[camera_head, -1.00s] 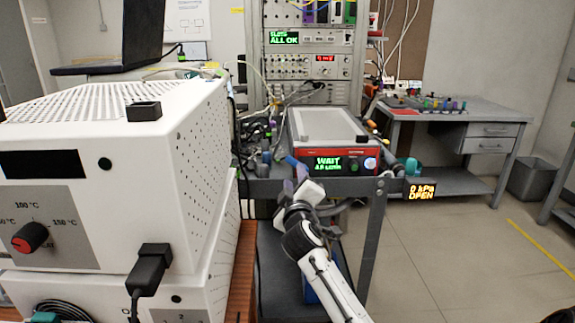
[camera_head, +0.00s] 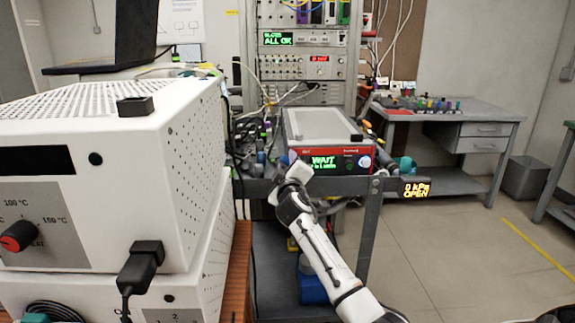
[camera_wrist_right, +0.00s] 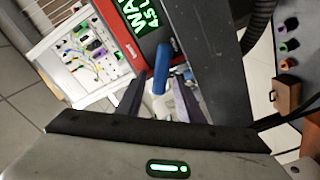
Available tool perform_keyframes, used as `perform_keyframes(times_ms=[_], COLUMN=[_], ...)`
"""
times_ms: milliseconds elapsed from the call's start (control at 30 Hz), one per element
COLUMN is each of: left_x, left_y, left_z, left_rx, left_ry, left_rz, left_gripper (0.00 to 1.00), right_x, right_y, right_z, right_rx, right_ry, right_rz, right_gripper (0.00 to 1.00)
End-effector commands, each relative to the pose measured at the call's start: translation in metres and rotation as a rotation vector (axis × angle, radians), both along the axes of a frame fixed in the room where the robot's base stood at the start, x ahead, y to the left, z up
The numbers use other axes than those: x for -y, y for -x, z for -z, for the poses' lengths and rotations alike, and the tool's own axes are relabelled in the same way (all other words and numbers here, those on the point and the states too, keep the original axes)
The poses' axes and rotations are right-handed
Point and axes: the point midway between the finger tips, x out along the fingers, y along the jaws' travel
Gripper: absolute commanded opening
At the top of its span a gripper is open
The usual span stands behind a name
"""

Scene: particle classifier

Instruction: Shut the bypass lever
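The bypass lever appears to be the blue rounded handle (camera_wrist_right: 161,68) in the right wrist view, in front of the red-framed instrument. My right gripper (camera_wrist_right: 158,98) is open there, with one finger on each side of the handle's lower part. I cannot tell whether either finger touches it. In the head view my right gripper (camera_head: 299,172) is at the bench's front rail, just below the red-fronted instrument (camera_head: 330,158), and its fingertips are hard to make out. My left gripper is not in view.
A large white perforated oven (camera_head: 120,170) fills the left of the head view. The grey bench rail (camera_head: 345,186) crosses near my right gripper. Cables and hoses crowd the bench left of the instrument.

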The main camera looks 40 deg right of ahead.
Motion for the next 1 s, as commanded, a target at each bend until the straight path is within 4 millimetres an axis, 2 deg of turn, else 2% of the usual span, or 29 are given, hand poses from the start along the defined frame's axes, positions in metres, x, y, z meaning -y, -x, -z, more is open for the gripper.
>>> perform_keyframes(times_ms=[33,167,200,567,1000], left_x=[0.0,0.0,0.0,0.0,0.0], left_y=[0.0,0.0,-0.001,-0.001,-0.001], left_z=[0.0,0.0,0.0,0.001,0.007], left_rx=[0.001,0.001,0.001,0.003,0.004], left_ry=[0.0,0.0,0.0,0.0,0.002], left_rz=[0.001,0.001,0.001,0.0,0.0], left_gripper=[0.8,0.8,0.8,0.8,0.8], right_x=[0.0,0.0,0.0,0.001,0.01], right_y=[0.0,0.0,0.0,0.001,0.009], right_z=[0.0,0.0,0.0,-0.001,-0.011], right_rx=[0.0,0.0,0.0,0.036,0.257], right_ry=[0.0,0.0,0.0,-0.044,-0.306], right_rz=[0.0,0.0,0.0,0.001,0.001], right_gripper=[0.24,0.02,0.0,0.0,0.0])
